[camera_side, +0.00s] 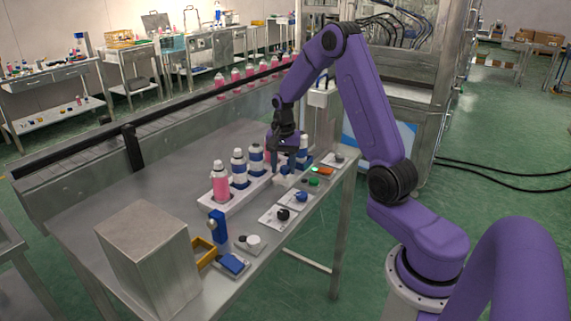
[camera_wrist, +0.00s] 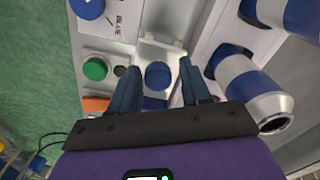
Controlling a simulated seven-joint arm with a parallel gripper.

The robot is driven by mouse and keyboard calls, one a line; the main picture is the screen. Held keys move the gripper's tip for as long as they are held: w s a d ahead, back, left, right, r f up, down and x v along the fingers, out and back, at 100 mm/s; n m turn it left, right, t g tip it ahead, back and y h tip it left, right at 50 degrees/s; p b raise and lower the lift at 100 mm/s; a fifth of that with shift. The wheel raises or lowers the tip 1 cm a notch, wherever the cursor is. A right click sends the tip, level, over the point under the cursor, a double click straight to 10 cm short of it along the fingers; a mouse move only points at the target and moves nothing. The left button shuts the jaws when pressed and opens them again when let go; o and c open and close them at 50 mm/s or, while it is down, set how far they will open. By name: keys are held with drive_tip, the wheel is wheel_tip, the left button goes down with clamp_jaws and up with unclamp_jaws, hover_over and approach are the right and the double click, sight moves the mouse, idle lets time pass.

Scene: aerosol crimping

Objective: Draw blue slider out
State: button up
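The blue slider's round knob (camera_wrist: 158,75) stands on a pale metal fixture (camera_wrist: 160,48); in the side view the knob (camera_side: 284,169) shows at the table's right edge, partly under my gripper. My gripper (camera_wrist: 157,84) points down over it, with one dark finger on each side of the knob. The fingers are apart, and small gaps show between them and the knob. In the side view my gripper (camera_side: 282,158) is low over the fixture, beside the bottle rack. Whether the fingertips reach below the knob's top cannot be told.
A white rack (camera_side: 236,196) with several blue-banded and pink bottles stands close to the left of my gripper. A green button (camera_wrist: 95,69) and an orange block (camera_wrist: 95,104) lie beside the knob. Cards with a black knob (camera_side: 283,214) and a blue knob (camera_side: 302,197) lie nearer the front.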

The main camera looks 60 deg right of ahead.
drive_tip(key=shift+o, duration=0.2)
drive_tip(key=shift+d, duration=0.15)
drive_tip(key=shift+r, duration=0.25)
wheel_tip(320, 180, up, 17)
drive_tip(key=shift+f, duration=0.1)
idle(0.5)
drive_tip(key=s+a+f+n, duration=0.1)
drive_tip(key=s+a+n, duration=0.45)
drive_tip(key=a, duration=0.45)
drive_tip(key=s+a+f+n, duration=0.2)
drive_tip(key=s+a+n, duration=0.2)
drive_tip(key=a+n, duration=0.45)
drive_tip(key=s+a+f+n, duration=0.2)
drive_tip(key=s+n, duration=0.3)
drive_tip(key=s, duration=0.5)
drive_tip(key=s+a+f+n, duration=0.2)
drive_tip(key=s+a+n, duration=0.2)
drive_tip(key=s, duration=0.6)
drive_tip(key=shift+f+n, duration=0.4)
drive_tip(key=shift+n, duration=0.8)
